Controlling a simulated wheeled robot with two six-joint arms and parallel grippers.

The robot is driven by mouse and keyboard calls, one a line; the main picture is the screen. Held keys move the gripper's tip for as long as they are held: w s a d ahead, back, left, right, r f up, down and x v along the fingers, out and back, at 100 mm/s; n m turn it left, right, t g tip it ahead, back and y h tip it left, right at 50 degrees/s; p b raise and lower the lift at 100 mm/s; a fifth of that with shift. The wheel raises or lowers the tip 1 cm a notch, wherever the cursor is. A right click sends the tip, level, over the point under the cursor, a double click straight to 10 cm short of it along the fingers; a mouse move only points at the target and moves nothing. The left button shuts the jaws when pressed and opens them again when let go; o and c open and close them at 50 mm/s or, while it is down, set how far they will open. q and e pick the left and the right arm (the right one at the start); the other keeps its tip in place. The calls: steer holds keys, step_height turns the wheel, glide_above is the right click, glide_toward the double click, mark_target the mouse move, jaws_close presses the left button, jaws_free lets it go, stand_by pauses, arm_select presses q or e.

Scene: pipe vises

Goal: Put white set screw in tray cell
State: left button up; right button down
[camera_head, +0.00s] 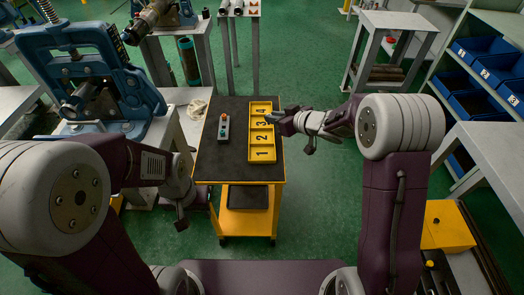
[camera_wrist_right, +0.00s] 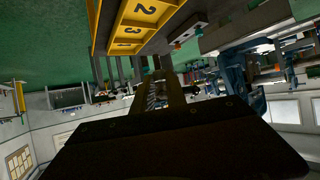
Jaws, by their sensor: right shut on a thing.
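The yellow tray (camera_head: 262,159) lies on the black top of a cart, with its cells numbered 1 to 4. It also shows upside down at the top of the right wrist view (camera_wrist_right: 150,26). My right gripper (camera_head: 271,117) is over the tray's right edge by cells 3 and 4. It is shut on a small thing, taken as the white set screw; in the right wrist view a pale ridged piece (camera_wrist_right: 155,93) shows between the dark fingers. In the head view the screw is too small to make out. My left gripper (camera_head: 181,221) hangs left of the cart; its jaws are unclear.
A grey control box (camera_head: 224,129) with buttons lies on the cart top (camera_head: 212,165), left of the tray. A big blue vise (camera_head: 85,75) stands at the left. A grey table (camera_head: 392,22) and a shelf with blue bins (camera_head: 478,52) are at the right. Green floor lies between.

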steer(key=w+d+m+t+h, duration=0.1)
steer(key=w+d, duration=0.1)
steer(key=d, duration=0.5)
steer(key=s+a+f+b, duration=0.2)
steer(key=a, duration=0.1)
steer(key=s+a+f+b, duration=0.2)
steer(key=a, duration=0.1)
steer(key=s+a+f+b, duration=0.2)
steer(key=a, duration=0.1)
steer(key=shift+s+a+f, duration=0.15)
steer(key=shift+a+f, duration=0.15)
steer(key=shift+f, duration=0.05)
steer(key=shift+s+a, duration=0.1)
steer(key=shift+a, duration=0.05)
step_height(320, 180, down, 4)
steer(key=shift+b, duration=1.2)
steer(key=shift+f, duration=0.1)
steer(key=c, duration=1.3)
jaws_free()
steer(key=shift+c, duration=0.2)
